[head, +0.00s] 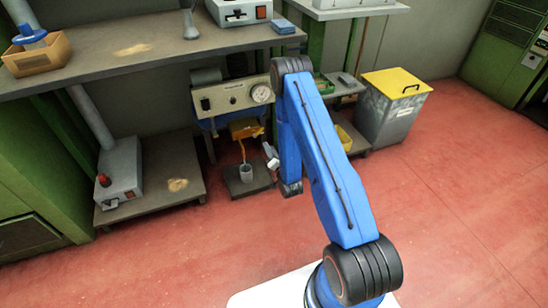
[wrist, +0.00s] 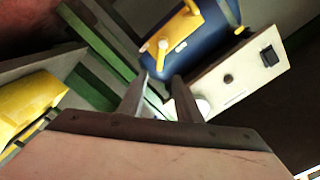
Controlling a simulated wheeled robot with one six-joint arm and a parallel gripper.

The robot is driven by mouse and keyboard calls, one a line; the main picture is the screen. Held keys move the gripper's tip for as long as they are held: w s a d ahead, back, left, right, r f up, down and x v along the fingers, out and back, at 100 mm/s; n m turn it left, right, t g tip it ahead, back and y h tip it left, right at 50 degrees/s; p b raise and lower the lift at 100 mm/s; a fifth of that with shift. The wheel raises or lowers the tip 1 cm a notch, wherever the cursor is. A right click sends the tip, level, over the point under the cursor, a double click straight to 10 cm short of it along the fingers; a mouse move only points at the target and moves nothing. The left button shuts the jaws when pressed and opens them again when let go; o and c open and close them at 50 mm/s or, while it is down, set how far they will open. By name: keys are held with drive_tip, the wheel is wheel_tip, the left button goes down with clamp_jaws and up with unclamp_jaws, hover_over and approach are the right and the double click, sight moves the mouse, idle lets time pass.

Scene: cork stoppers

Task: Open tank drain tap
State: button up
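In the wrist view, the blue tank (wrist: 208,38) fills the upper middle. Yellow tap parts (wrist: 187,24), with a pale round end, stand out from its front. My gripper (wrist: 160,78) points toward the tank with its two fingers apart and nothing between them. The tips appear just short of the yellow parts; I see no contact. In the head view, yellow parts (head: 245,129) show below the cream control panel (head: 225,98), left of my arm. My gripper (head: 270,156) is low beside them, partly hidden by the arm.
A grey cup (head: 246,173) stands on a low dark platform (head: 238,187) under the tap. A bench (head: 150,50) overhangs at left. A grey bin with a yellow lid (head: 397,84) stands at right. The red floor is clear in front and at right.

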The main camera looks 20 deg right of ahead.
drive_tip(key=shift+s, duration=2.7)
